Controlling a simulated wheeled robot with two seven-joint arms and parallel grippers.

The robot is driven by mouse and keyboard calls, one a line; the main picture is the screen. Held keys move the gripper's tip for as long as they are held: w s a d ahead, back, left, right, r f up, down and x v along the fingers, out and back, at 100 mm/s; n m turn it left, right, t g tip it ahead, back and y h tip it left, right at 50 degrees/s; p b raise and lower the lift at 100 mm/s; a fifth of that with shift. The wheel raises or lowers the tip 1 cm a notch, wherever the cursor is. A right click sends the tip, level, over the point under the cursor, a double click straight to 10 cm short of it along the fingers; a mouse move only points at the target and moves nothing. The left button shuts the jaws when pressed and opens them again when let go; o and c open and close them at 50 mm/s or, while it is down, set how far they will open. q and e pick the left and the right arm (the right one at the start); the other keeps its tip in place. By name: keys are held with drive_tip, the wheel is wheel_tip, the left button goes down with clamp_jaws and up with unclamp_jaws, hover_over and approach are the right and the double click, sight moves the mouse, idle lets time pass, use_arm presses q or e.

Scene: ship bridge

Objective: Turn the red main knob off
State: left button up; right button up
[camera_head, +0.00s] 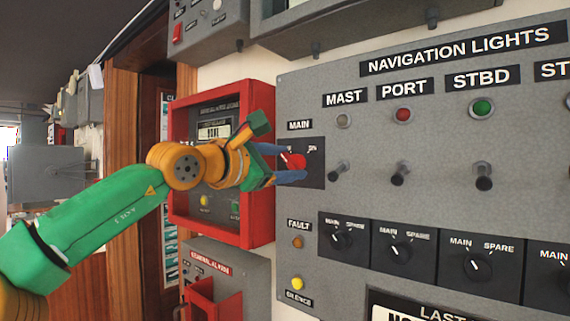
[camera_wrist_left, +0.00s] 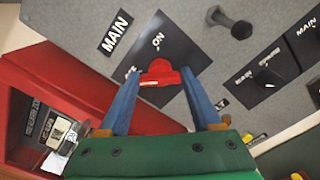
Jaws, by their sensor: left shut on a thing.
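The red main knob (camera_head: 293,160) sits on a dark square plate under the MAIN label on the grey navigation lights panel (camera_head: 440,130). My left gripper (camera_head: 291,164) reaches it from the left, with its blue fingers on either side of the knob. In the left wrist view the red knob (camera_wrist_left: 160,74) lies between the two blue fingertips (camera_wrist_left: 158,80), and the fingers are shut on it. The ON mark shows on the plate beyond the knob; the OFF mark is partly hidden by a finger. My right gripper is in neither view.
A red-framed box (camera_head: 257,215) stands just left of the panel, close behind my left gripper. Toggle switches (camera_head: 399,174) stick out to the right of the knob. Small selector knobs (camera_head: 397,250) sit below. Another red-and-grey box (camera_head: 228,280) is at lower left.

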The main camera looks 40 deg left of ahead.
use_arm(q)
drive_tip(key=shift+r, duration=0.1)
idle(0.4)
drive_tip(key=o, duration=1.4)
drive_tip(key=shift+w, duration=0.1)
drive_tip(key=s+b, duration=0.2)
drive_tip(key=s, duration=0.1)
drive_tip(key=shift+s+d+f, duration=0.1)
drive_tip(key=shift+d+f, duration=0.05)
drive_tip(key=shift+f, duration=0.2)
drive_tip(key=b, duration=0.1)
approach(289, 165)
drive_tip(key=shift+w+r, duration=0.15)
drive_tip(key=shift+w, duration=0.3)
drive_tip(key=shift+w+r, duration=0.2)
drive_tip(key=shift+w, duration=0.3)
drive_tip(key=shift+w, duration=0.15)
